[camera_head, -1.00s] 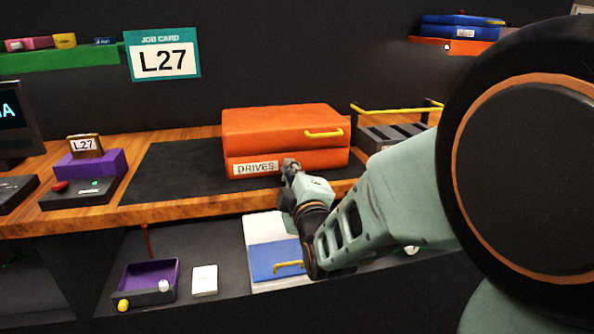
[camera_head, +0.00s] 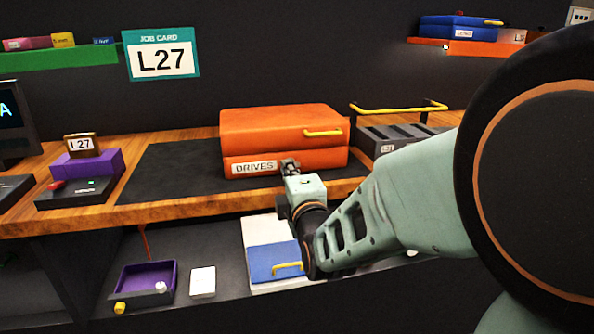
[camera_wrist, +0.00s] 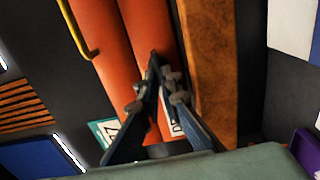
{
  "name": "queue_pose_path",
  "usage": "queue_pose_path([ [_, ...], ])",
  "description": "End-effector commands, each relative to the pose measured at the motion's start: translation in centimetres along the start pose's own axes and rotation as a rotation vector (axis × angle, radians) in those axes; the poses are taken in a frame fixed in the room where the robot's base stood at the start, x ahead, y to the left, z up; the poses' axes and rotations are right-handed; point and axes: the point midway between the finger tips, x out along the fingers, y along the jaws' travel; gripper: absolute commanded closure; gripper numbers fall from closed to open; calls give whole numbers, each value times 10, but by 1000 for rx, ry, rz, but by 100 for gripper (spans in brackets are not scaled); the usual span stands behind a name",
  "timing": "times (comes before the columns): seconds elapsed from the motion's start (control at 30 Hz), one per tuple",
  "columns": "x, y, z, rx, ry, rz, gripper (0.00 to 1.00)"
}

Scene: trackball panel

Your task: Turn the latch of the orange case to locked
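The orange case (camera_head: 265,130) lies flat on the dark mat, with a yellow handle (camera_head: 323,133) and a "DRIVES" label (camera_head: 254,167) on its front. My gripper (camera_head: 289,166) is at the lower front of the case, just right of the label. In the wrist view, the fingers of my gripper (camera_wrist: 157,68) converge, with their tips close together against the orange case (camera_wrist: 105,40). A small dark piece shows at the tips; I cannot tell if it is the latch or part of a finger. The latch is otherwise hidden, and its position cannot be read.
The mat (camera_head: 175,175) is bare left of the case. A purple block (camera_head: 88,163) with an L27 card stands further left. A grey slotted rack (camera_head: 385,138) is close on the right. Below the counter edge, a shelf holds a purple tray (camera_head: 135,288) and a white-and-blue case (camera_head: 268,245).

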Motion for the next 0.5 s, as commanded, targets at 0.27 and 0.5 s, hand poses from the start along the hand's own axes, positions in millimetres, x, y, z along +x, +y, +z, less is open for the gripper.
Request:
queue_pose_path([
  [0.27,0,2,0,-1,0,4,83],
  [0.5,0,0,0,0,0,0,78],
])
